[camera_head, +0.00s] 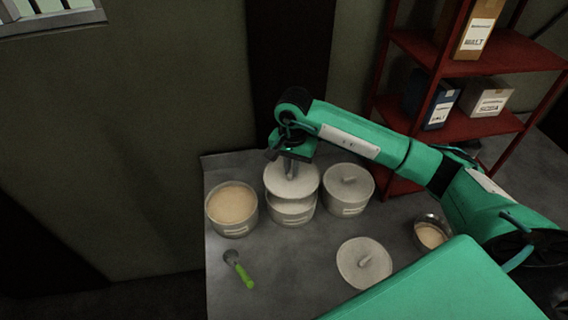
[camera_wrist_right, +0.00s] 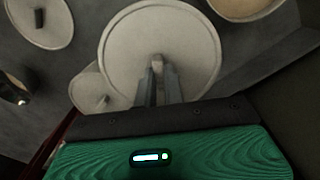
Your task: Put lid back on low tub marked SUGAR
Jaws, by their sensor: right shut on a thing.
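My right gripper (camera_head: 290,168) is shut on the knob of a round grey lid (camera_head: 302,187). The lid is over the middle tub (camera_head: 293,219), covering the back of its opening; pale contents show below the lid's front edge, so it is not seated. In the right wrist view the gripper (camera_wrist_right: 158,88) holds the same lid (camera_wrist_right: 150,40), which hides the tub. Another open tub (camera_head: 232,229) with tan contents stands at left. A lidded tub (camera_head: 347,206) stands at right. The tub labels are too small to read. My left gripper is not in view.
A loose lid (camera_head: 364,272) lies flat at the table's front. A scoop with a green handle (camera_head: 243,274) lies at front left. A metal bowl (camera_head: 432,222) with tan contents stands at right. A red shelf (camera_head: 470,128) with boxes rises behind. Bare table (camera_head: 300,255) lies before the tubs.

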